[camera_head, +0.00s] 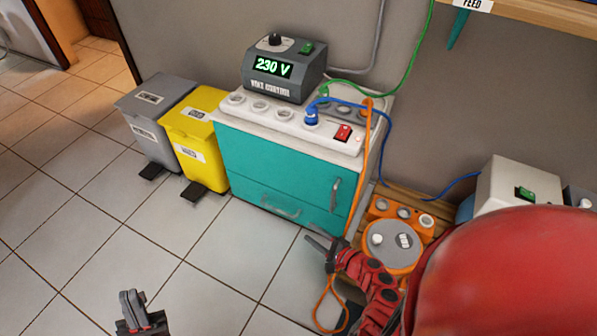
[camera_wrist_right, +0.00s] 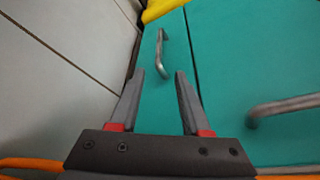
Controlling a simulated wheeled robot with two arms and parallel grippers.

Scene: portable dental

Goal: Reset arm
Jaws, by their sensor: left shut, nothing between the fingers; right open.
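My left gripper (camera_head: 132,300) is at the lower left of the head view, shut and empty above the tiled floor. My right gripper (camera_head: 322,240) is in front of the lower right of the teal cabinet (camera_head: 262,172). In the right wrist view my right gripper (camera_wrist_right: 160,76) is open with nothing between its fingers. Beyond its fingertips are the teal cabinet front and a metal handle (camera_wrist_right: 162,52). A second handle (camera_wrist_right: 285,108) shows at the right of that view. My red right arm hides part of the lower right of the head view.
A power unit (camera_head: 285,68) reading 230 V stands on the cabinet, with a white socket strip and blue plug (camera_head: 311,116). Grey (camera_head: 152,103) and yellow (camera_head: 207,120) bins stand left. An orange cable reel (camera_head: 378,232) is near my right arm. Floor at left is clear.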

